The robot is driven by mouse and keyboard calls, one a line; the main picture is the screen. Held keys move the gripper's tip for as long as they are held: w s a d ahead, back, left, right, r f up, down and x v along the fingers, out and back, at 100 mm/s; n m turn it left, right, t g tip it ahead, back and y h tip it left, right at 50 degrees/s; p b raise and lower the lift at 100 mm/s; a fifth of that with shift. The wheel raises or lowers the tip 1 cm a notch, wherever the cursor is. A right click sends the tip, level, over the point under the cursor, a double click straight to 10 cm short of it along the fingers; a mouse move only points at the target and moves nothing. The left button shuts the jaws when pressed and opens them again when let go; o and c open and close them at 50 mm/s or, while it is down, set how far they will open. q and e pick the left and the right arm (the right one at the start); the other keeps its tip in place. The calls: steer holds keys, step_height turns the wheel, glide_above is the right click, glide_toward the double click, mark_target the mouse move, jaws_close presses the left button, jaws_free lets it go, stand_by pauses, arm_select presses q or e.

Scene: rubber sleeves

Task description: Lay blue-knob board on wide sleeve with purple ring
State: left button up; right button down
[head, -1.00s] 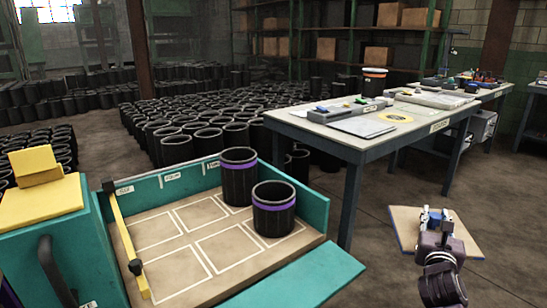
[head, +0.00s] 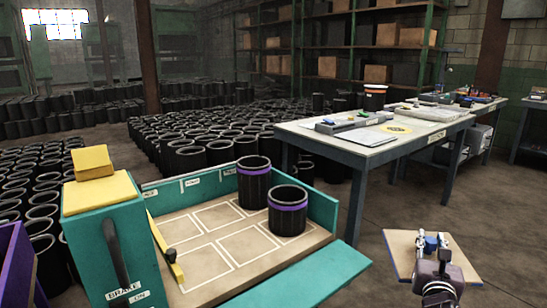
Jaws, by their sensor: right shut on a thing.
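The blue-knob board (head: 403,256) is a flat tan square with a blue edge, held in the air at the lower right. My right gripper (head: 431,241) is shut on its blue knob, above the board. The wide sleeve with the purple ring (head: 287,214) is black, short and open-topped, and stands upright on the cart's tray, left of the board. A narrower, taller black sleeve with a purple ring (head: 254,186) stands just behind it. The board is apart from both sleeves. My left gripper is out of view.
The teal cart (head: 115,245) has a tan tray (head: 200,289) with white-outlined spaces and a yellow bar (head: 166,252). A grey worktable (head: 345,148) stands behind, with an orange-banded pot (head: 375,98). A purple container (head: 12,262) is at the left edge. Many black sleeves cover the floor behind.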

steer(key=s+a+f+n+t+y, duration=0.15)
steer(key=s+a+y, duration=0.25)
steer(key=s+a, duration=0.7)
steer(key=s+a+f+n+y, duration=0.2)
steer(key=s+a+n+y, duration=0.1)
steer(key=s+a, duration=0.85)
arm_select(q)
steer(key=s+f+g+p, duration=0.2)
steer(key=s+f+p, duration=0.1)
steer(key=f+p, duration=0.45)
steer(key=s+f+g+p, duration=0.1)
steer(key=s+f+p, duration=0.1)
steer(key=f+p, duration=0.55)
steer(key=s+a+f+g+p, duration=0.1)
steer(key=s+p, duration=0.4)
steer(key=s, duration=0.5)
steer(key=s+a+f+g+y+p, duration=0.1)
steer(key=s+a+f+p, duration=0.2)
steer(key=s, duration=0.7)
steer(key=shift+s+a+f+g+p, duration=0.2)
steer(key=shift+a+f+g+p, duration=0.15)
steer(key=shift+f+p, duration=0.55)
arm_select(e)
step_height(320, 180, up, 25)
steer(key=shift+d, duration=0.35)
